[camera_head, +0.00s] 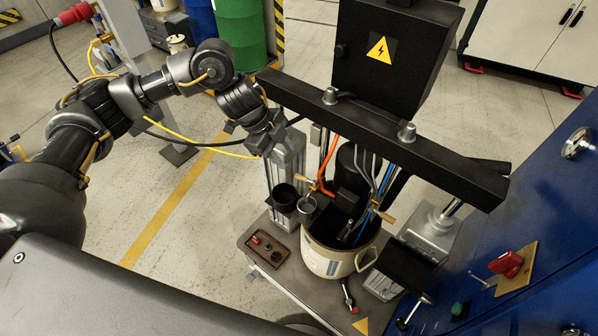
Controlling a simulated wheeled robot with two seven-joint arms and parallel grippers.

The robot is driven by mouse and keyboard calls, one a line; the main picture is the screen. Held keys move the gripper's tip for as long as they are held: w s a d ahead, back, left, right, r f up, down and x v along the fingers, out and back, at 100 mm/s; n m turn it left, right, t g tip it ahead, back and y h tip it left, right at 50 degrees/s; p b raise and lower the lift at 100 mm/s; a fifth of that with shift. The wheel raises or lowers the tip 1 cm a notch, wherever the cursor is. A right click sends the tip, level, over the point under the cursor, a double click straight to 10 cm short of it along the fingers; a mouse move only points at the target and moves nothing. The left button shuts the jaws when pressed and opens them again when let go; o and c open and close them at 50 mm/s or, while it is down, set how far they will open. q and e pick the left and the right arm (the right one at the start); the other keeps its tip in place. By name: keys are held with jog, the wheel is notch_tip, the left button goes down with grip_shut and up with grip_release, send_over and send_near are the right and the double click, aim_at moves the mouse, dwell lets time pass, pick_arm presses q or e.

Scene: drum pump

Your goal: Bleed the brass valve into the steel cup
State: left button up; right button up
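A steel cup (307,205) stands beside a black round holder (284,197) on the left side of the pump stand. One brass valve (312,184) shows just above the cup, by the orange hose. A second brass fitting (386,216) sits at the right rim of the beige drum (334,264). My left gripper (272,142) is at the top of the grey column, above and left of the cup and apart from it. Its fingers are too dark and small to tell open from shut. My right gripper is not in view.
A black crossbeam (385,138) and a black electrical box (390,50) stand over the drum. A brown tray (268,248) with small red-tipped parts lies on the cart's left. A blue cabinet (545,230) with a red switch fills the right.

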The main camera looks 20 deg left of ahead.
aim_at(302, 177)
pick_arm(q)
jog(key=p+x, duration=0.2)
jog(key=x, duration=0.7)
jog(key=shift+d+f, duration=0.15)
jog(key=shift+f, duration=0.1)
grip_shut()
jog(key=shift+w+f+m+g+b, duration=0.3)
jog(key=shift+w+m+b, duration=0.15)
jog(key=shift+m+b, duration=0.4)
jog(key=shift+w+m+b, duration=0.1)
jog(key=shift+m+b, duration=0.15)
jog(key=shift+b, duration=0.25)
jog(key=shift+d+r, duration=0.1)
jog(key=shift+r, duration=0.1)
jog(key=shift+r+m+g, duration=0.15)
jog(key=shift+m+g, duration=0.15)
